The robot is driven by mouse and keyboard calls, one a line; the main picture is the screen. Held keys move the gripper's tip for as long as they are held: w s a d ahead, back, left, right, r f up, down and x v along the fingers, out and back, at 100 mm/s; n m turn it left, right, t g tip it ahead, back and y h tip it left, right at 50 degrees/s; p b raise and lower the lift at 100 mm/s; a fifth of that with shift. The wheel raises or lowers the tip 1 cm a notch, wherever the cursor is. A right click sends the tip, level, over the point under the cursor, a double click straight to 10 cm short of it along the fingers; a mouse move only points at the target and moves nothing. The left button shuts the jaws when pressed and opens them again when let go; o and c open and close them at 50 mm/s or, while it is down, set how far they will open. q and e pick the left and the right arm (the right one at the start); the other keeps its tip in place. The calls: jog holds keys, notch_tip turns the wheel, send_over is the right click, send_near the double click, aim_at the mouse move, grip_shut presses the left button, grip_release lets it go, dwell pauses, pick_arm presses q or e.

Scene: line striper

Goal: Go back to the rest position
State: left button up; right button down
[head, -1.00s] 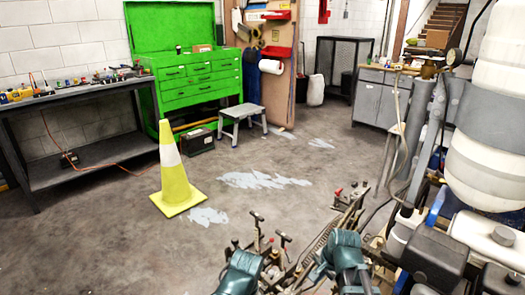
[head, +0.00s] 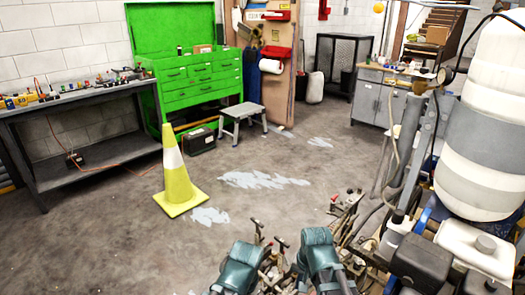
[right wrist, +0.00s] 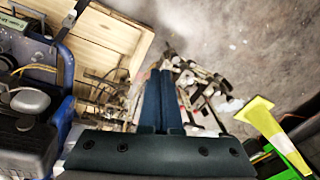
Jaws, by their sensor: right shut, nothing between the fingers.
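My right gripper shows in the right wrist view (right wrist: 161,85); its two blue fingers are shut together with nothing between them. The head view shows teal parts of my two arms at the bottom centre, side by side; no gripper fingers can be made out there, and my left gripper is not visible. The line striper, with a dark engine and blue frame, stands at the right in the head view (head: 432,262); part of it also fills the left of the right wrist view (right wrist: 30,115).
A yellow cone (head: 177,188) stands on open floor left of centre. A dark workbench (head: 88,165), green tool chest (head: 200,78) and grey step stool (head: 243,122) stand along the back. A large white-and-grey tank (head: 484,120) is close on the right. White paint patches mark the floor.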

pick_arm(q)
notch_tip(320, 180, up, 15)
jog(key=p, duration=1.2)
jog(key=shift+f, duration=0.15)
pick_arm(e)
jog(key=s+a+r+n+h, duration=0.1)
jog(key=s+a+r+n, duration=0.1)
jog(key=s+r+n, duration=0.2)
jog(key=s+a+r+n+g+h, duration=0.1)
jog(key=s+a+r+n, duration=0.2)
jog(key=r, duration=0.7)
jog(key=shift+s+r+n+g, duration=0.35)
jog(key=shift+s+n, duration=0.1)
jog(key=shift+n, duration=0.25)
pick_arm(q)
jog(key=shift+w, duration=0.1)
pick_arm(e)
jog(key=shift+w, duration=0.1)
